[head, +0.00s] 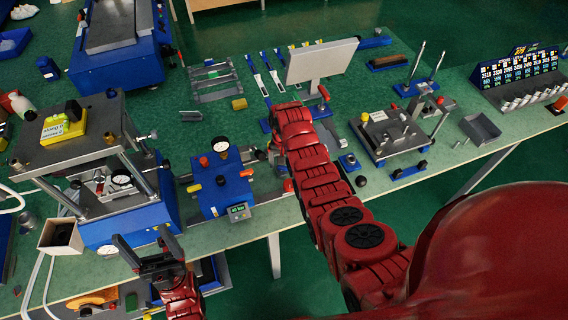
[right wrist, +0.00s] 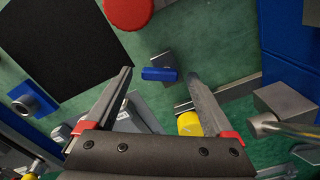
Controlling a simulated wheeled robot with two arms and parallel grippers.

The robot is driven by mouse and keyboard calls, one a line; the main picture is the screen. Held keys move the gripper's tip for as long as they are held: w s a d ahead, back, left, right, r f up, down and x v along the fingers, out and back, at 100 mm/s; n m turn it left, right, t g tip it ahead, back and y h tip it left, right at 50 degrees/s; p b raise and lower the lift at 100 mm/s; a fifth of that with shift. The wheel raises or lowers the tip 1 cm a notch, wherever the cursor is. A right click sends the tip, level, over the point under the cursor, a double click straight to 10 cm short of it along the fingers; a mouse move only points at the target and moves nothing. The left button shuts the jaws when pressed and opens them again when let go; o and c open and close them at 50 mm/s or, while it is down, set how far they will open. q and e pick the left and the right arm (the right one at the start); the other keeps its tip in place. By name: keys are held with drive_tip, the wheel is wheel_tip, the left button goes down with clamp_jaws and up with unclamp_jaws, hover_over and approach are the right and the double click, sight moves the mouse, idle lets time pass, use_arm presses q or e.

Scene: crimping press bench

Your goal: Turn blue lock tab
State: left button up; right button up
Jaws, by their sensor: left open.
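A small blue tab (right wrist: 159,74) shows in the right wrist view, lying across a grey metal part. My right gripper (right wrist: 160,73) is open, with one dark finger on each side of the tab. A gap shows on both sides, and I cannot tell the depth between tab and fingertips. In the head view my right arm covers the right gripper, and I cannot make out this tab there. My left gripper (head: 142,236) is open and empty, in front of the blue press base (head: 130,222) at the left.
In the right wrist view, a red round knob (right wrist: 127,12), a black plate (right wrist: 62,42) and a yellow knob (right wrist: 190,123) lie close around. In the head view, a blue gauge box (head: 220,192) stands left of my right arm and a steel fixture (head: 390,135) right of it.

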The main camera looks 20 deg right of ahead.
sight(284, 166)
drive_tip(key=shift+r, duration=0.45)
wheel_tip(284, 166, up, 4)
drive_tip(key=shift+r+b, duration=0.15)
drive_tip(key=shift+b, duration=0.95)
wheel_tip(284, 166, up, 12)
drive_tip(key=p, duration=0.9)
drive_tip(key=shift+p, duration=0.4)
